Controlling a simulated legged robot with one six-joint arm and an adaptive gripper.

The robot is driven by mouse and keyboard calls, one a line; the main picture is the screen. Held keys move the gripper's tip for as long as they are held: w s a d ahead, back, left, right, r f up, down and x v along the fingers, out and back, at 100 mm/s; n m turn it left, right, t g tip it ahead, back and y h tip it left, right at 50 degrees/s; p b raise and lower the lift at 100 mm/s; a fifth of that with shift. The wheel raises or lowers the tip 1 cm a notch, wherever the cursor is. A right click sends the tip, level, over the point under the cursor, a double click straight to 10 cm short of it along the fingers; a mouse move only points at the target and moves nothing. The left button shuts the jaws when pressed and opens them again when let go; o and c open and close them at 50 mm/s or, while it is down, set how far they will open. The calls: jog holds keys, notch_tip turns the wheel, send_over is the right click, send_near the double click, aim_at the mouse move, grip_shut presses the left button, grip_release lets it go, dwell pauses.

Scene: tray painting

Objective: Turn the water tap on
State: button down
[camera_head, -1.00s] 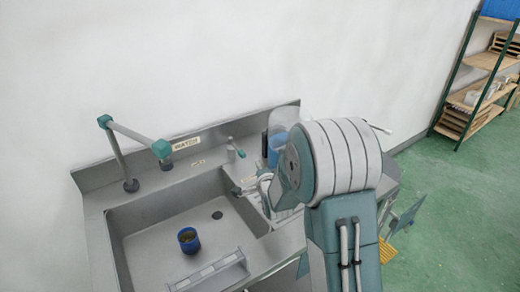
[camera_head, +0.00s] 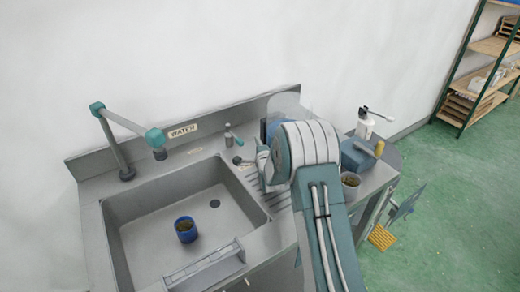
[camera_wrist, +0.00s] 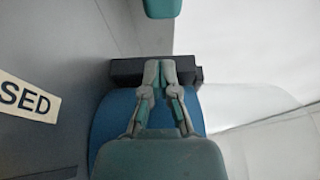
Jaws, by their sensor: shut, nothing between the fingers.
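The water spout (camera_head: 120,125) has grey tubes with teal joints and hangs over the back left of the sink, beside a "WATER" label. A small tap with a teal lever (camera_head: 229,130) stands upright on the back ledge, right of the spout. A label ending in "SED" (camera_wrist: 28,98) is at left.
A blue cup (camera_head: 186,230) with dark contents stands in the sink basin (camera_head: 150,215). Shelves are far right.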

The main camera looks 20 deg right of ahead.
aim_at(235, 137)
jog(key=shift+w, duration=0.65)
jog(key=a, duration=0.1)
jog(key=s+a, duration=0.1)
jog(key=a, duration=0.2)
jog(key=shift+s+a, duration=0.15)
jog(key=shift+s, duration=0.1)
